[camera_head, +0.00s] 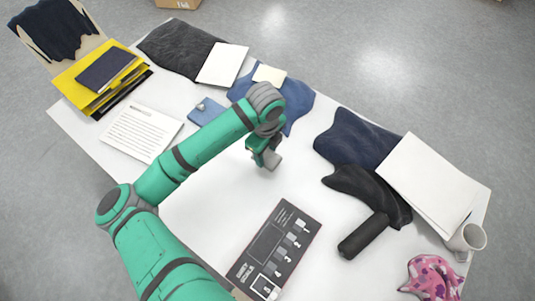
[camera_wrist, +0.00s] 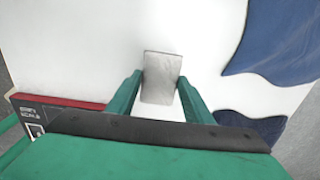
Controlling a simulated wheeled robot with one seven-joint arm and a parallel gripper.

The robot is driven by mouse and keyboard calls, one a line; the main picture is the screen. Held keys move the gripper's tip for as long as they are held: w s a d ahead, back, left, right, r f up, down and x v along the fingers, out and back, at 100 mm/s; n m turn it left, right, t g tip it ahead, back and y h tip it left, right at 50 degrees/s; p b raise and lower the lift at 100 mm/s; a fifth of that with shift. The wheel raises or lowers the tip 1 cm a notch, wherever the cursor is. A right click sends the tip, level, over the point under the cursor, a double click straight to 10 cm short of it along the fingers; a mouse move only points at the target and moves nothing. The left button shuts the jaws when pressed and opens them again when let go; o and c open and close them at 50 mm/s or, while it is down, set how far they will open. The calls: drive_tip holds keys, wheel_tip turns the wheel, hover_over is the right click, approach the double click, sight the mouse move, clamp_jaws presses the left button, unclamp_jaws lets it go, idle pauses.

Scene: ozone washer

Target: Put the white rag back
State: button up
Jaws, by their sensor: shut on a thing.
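My gripper (camera_head: 265,160) is over the middle of the white table (camera_head: 215,205), its fingers pointing down. It is shut on a small pale grey-white rectangular piece, which I take to be the white rag (camera_head: 273,161). In the wrist view the rag (camera_wrist: 161,75) sits between the two green fingers (camera_wrist: 160,92) and sticks out past their tips. I cannot tell whether the rag touches the table.
A blue cloth (camera_head: 300,100) lies behind my gripper. Right are a navy cloth (camera_head: 345,135), black cloth (camera_head: 355,183), dark roller (camera_head: 363,235), white sheets (camera_head: 430,180), a mug (camera_head: 467,238) and pink cloth (camera_head: 432,277). A dark board (camera_head: 272,245) lies in front; printed paper (camera_head: 140,132) lies left.

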sight(267, 151)
drive_tip(key=shift+w+d+f, duration=0.2)
drive_tip(key=shift+w+f, duration=0.75)
drive_tip(key=shift+f, duration=1.7)
drive_tip(key=shift+f, duration=0.1)
drive_tip(key=o, duration=1)
wheel_tip(267, 151, up, 12)
drive_tip(key=shift+r, duration=0.15)
